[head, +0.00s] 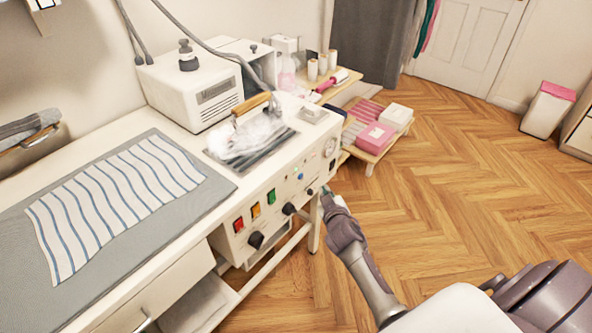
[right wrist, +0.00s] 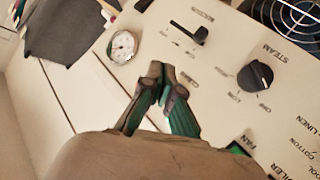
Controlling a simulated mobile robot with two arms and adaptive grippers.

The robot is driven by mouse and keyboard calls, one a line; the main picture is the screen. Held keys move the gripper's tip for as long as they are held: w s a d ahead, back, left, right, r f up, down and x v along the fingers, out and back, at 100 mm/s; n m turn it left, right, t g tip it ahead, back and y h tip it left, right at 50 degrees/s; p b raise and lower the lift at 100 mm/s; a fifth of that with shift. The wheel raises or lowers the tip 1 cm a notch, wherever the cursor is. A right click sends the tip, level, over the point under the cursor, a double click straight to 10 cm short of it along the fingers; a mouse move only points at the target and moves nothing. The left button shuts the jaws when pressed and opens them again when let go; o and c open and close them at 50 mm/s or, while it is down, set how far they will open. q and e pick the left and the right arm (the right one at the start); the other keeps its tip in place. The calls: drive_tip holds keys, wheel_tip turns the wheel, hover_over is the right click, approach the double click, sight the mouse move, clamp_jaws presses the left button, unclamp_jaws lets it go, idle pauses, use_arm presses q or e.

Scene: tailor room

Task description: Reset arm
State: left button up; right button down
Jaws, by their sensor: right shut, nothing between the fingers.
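My right gripper (head: 327,199) is in front of the right end of the ironing station's control panel (head: 272,212), with its arm coming up from the bottom of the head view. In the right wrist view the gripper's fingertips (right wrist: 157,70) are together with nothing between them. They point at the panel, between a round gauge (right wrist: 122,46) and a black steam knob (right wrist: 255,76). I cannot tell whether they touch the panel. My left gripper is not in the head view.
A white boiler unit (head: 190,85) and an iron with a wooden handle (head: 252,107) stand on the station. A striped cloth (head: 115,203) lies on the grey mat (head: 210,187). Shelves with pink boxes (head: 375,137) stand beyond. The wooden floor (head: 465,170) to the right is clear.

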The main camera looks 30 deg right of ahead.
drive_tip(key=s+a+f+g+y, duration=0.1)
drive_tip(key=s+a+f+g, duration=0.15)
drive_tip(key=s+f, duration=0.5)
drive_tip(key=s+a+f+n+g+y, duration=0.1)
drive_tip(key=s+a+f+g, duration=0.2)
drive_tip(key=f, duration=0.7)
drive_tip(key=s+a+f+g+y, duration=0.1)
drive_tip(key=s+a+f+y, duration=0.15)
drive_tip(key=s+f, duration=0.55)
drive_tip(key=s+a+f+g, duration=0.2)
drive_tip(key=s+f, duration=0.3)
drive_tip(key=s, duration=0.5)
drive_tip(key=s+a+f+g, duration=0.2)
drive_tip(key=s+f, duration=0.2)
drive_tip(key=s, duration=0.7)
drive_tip(key=s+a+f+g, duration=0.2)
drive_tip(key=s+f, duration=0.3)
drive_tip(key=s, duration=0.5)
drive_tip(key=shift+s+a+f+y, duration=0.15)
drive_tip(key=shift+a+f+y, duration=0.15)
drive_tip(key=shift+a+y, duration=0.1)
